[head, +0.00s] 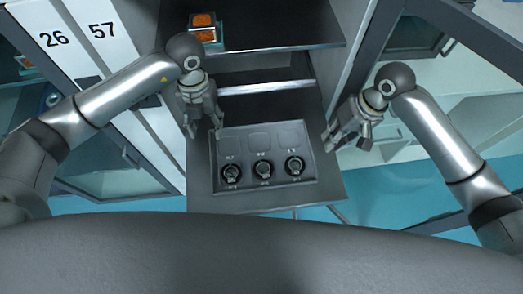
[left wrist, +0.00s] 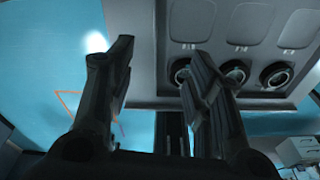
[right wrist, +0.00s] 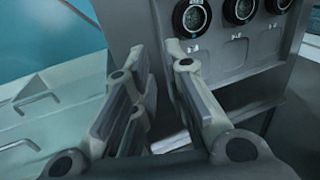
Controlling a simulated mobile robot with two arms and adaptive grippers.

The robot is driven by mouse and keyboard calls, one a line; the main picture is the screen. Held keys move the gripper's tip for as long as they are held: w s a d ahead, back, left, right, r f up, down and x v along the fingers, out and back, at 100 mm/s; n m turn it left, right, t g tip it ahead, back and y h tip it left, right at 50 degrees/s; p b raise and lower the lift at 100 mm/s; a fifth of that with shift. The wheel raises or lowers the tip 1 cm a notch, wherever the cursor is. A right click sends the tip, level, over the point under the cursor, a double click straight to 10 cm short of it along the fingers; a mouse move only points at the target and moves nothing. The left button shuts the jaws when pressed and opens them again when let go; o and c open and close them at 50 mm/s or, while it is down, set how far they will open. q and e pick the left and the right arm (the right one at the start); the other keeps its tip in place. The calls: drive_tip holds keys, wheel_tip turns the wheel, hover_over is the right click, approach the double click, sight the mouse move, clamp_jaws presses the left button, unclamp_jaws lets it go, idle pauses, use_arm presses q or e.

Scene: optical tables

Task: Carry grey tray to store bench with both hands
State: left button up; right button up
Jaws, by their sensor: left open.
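My left gripper (head: 204,134) is open at the tray's left edge, with one finger close to the rim. In the left wrist view the fingers (left wrist: 160,50) are apart and the tray (left wrist: 223,25) is at the right. My right gripper (head: 347,140) is just right of the tray. In the right wrist view its fingers (right wrist: 156,48) are apart with nothing held; whether they touch the tray is unclear.
The bench top (head: 200,186) juts out under the tray. Behind it are dark shelves, with an orange-topped teal box (head: 204,28) on the upper one. White panels marked 26 and 57 (head: 85,40) stand at left. Glass-fronted cabinets flank both sides. The floor is blue.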

sight(213, 154)
use_arm(q)
drive_tip(key=shift+s+a, duration=0.1)
use_arm(e)
drive_tip(key=shift+s, duration=0.1)
use_arm(q)
drive_tip(key=f, duration=0.3)
drive_tip(key=s+f, duration=0.1)
drive_tip(key=f, duration=0.6)
drive_tip(key=shift+s+f, duration=0.15)
drive_tip(key=shift+f, duration=0.2)
use_arm(e)
drive_tip(key=x, duration=1)
drive_tip(key=shift+f, duration=0.45)
use_arm(q)
drive_tip(key=shift+c, duration=0.5)
use_arm(e)
drive_tip(key=shift+c, duration=0.5)
use_arm(q)
drive_tip(key=shift+c, duration=1.1)
use_arm(e)
clamp_jaws()
use_arm(q)
clamp_jaws()
use_arm(e)
drive_tip(key=shift+a+r, duration=0.1)
